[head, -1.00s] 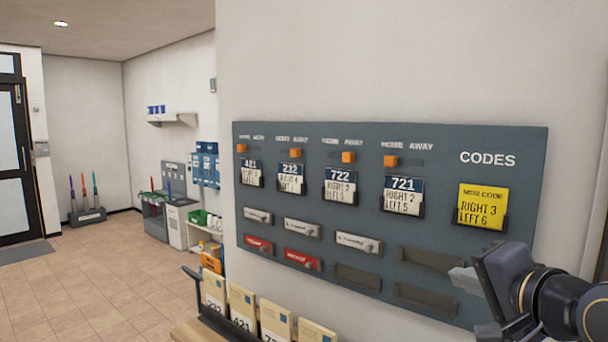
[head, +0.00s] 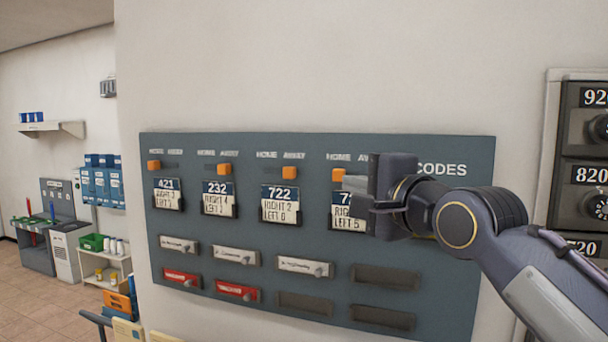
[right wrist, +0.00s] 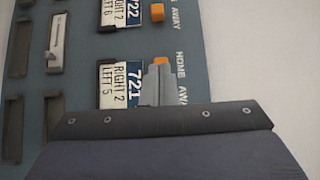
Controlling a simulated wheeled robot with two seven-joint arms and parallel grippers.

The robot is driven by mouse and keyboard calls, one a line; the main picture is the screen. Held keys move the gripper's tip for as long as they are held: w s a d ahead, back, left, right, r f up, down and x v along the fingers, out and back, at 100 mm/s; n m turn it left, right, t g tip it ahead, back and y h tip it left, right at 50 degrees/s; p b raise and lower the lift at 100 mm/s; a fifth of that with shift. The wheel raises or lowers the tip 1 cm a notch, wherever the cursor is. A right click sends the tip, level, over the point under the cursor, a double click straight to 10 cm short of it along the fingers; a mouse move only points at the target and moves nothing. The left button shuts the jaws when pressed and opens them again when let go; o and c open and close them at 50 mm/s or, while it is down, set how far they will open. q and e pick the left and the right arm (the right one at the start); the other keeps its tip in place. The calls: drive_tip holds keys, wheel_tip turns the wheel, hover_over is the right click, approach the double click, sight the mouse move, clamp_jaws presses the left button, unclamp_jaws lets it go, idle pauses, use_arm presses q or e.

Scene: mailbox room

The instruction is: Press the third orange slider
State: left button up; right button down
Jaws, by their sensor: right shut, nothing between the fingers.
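A grey-blue wall board (head: 240,145) carries a row of orange sliders under HOME/AWAY labels. The third orange slider (head: 289,172), above the 722 card (head: 281,204), sits at its slot's AWAY side. In the right wrist view it shows at the top (right wrist: 157,12). The fourth slider (head: 338,174), above the 721 card (right wrist: 121,84), sits towards HOME. My right gripper (head: 355,183) is shut and empty, its tips in front of the fourth column, right of the third slider. In the wrist view its fingers (right wrist: 158,85) overlap the fourth slider's area; contact cannot be told. My left gripper is out of view.
The first slider (head: 154,165) and second slider (head: 224,169) sit left of the third. White and red name plates (head: 238,291) and empty holders fill the board's lower rows. A dark mailbox unit (head: 570,160) stands at right. The wall above the board is clear.

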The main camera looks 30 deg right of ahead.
drive_tip(key=p, duration=0.3)
approach(296, 172)
drive_tip(key=w+d, duration=0.2)
drive_tip(key=d, duration=0.1)
drive_tip(key=shift+w+d+r, duration=0.1)
drive_tip(key=shift+w+r, duration=0.05)
drive_tip(key=shift+w, duration=0.2)
drive_tip(key=shift+w+a, duration=0.35)
drive_tip(key=shift+w, duration=0.2)
drive_tip(key=shift+w+a, duration=0.3)
drive_tip(key=shift+w, duration=0.25)
drive_tip(key=shift+w+a, duration=0.5)
drive_tip(key=shift+a, duration=0.05)
